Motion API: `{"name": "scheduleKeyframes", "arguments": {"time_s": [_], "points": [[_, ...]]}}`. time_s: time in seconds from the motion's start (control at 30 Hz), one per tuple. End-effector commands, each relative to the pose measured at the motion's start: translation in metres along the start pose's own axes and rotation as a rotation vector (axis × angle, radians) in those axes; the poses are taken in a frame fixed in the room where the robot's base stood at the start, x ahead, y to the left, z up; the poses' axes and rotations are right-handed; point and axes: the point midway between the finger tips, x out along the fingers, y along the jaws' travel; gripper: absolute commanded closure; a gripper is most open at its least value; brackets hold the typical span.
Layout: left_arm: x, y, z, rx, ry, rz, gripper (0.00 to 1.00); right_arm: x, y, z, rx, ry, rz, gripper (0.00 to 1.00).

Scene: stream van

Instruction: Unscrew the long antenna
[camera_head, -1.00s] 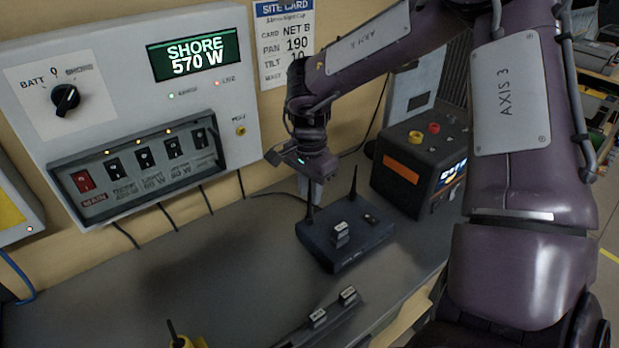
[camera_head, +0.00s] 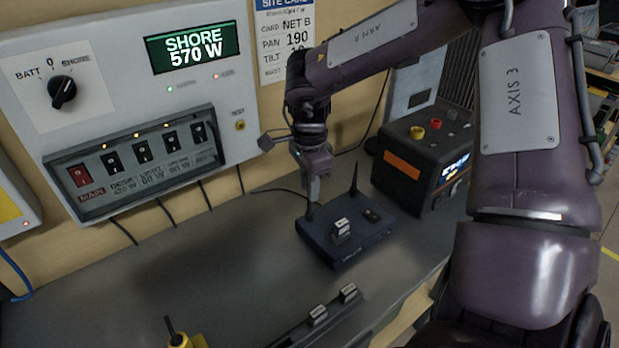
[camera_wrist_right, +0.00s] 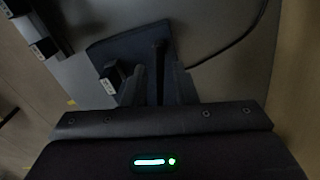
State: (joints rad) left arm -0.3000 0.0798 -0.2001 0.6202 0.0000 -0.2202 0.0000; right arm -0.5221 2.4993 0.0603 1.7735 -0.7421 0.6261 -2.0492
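A dark blue router box (camera_head: 345,245) stands on the bench with two black antennas. The right antenna (camera_head: 354,180) stands upright and clear. The left antenna (camera_head: 309,212) is mostly hidden by my right gripper (camera_head: 314,192), which points down over it. In the right wrist view an antenna (camera_wrist_right: 160,72) lies between the two fingers of my right gripper (camera_wrist_right: 160,85). The fingers look apart, with a narrow gap on each side of the antenna. The router (camera_wrist_right: 110,50) is partly hidden by the fingers there. My left gripper is out of view.
A grey block with a white label (camera_head: 341,230) is on the router. A black power box (camera_head: 425,155) stands close behind right. A switch panel (camera_head: 135,165) is on the wall. A dark rail (camera_head: 325,325) and a yellow item (camera_head: 186,341) are in front. The bench left of the router is clear.

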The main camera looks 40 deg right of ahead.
Motion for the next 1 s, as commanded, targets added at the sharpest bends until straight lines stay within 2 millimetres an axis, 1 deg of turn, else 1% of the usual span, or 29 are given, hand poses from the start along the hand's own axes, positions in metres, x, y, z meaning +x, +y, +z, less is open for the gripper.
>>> {"name": "scheduleKeyframes", "arguments": {"time_s": [0.1,0.3,0.5,0.67,1.0], "points": [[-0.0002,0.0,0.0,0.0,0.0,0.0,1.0,-0.0003,0.0,0.0,-0.001,0.0,0.0,0.76],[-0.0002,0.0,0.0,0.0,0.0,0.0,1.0,-0.0002,0.0,0.0,-0.002,0.0,0.0,1.0],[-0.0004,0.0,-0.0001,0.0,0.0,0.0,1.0,-0.0003,0.0,-0.0001,-0.006,0.001,0.0,1.0],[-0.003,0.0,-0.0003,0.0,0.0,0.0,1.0,-0.0005,0.0003,-0.0004,-0.078,0.002,0.001,1.0],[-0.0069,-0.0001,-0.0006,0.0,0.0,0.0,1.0,-0.006,0.0001,-0.0001,-0.074,0.001,0.0,1.0]]}}
